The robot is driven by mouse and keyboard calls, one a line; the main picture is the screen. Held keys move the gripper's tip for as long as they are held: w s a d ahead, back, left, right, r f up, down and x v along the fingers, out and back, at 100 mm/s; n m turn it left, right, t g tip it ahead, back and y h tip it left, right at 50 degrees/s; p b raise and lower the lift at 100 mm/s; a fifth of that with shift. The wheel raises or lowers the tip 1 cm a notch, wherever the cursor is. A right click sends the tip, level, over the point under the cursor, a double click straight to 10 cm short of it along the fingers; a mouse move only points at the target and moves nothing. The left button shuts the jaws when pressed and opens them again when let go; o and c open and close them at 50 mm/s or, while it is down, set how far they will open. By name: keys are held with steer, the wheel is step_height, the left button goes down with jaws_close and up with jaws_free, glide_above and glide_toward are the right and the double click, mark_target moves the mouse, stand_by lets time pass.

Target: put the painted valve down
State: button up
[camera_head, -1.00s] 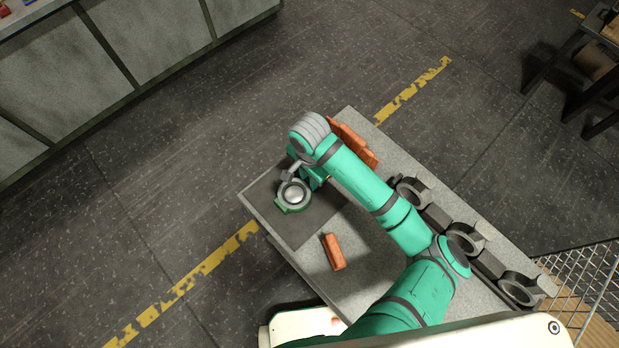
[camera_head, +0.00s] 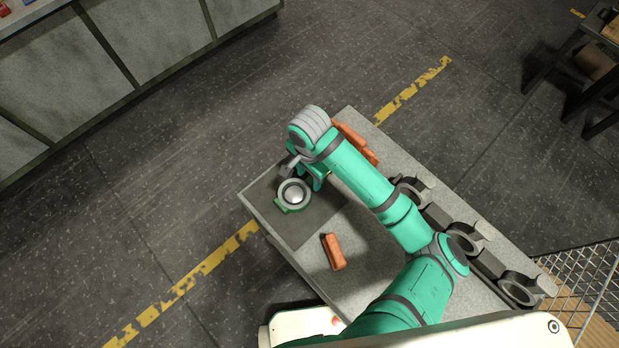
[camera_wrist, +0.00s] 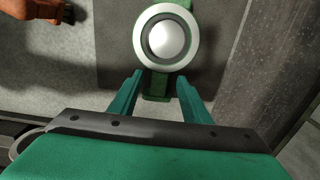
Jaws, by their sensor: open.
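The painted valve (camera_head: 292,194) is green with a pale ring and a silvery ball in its middle. It sits on the dark mat (camera_head: 305,232) at the table's left end. In the wrist view the valve (camera_wrist: 165,38) lies just beyond my fingertips, its green stub (camera_wrist: 155,84) reaching back between them. My gripper (camera_wrist: 157,80) is open, with a finger on either side of the stub and a gap on both sides. In the head view my wrist hides most of my gripper (camera_head: 312,180), which is just right of the valve.
An orange-brown block (camera_head: 334,251) lies on the table (camera_head: 375,275) near the mat. More orange pieces (camera_head: 355,140) lie along the far edge behind my arm. Several grey ring holders (camera_head: 466,240) stand along the table's right edge. A wire mesh (camera_head: 590,285) is at far right.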

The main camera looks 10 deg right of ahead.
step_height(320, 180, up, 8)
stand_by(0.4)
stand_by(0.6)
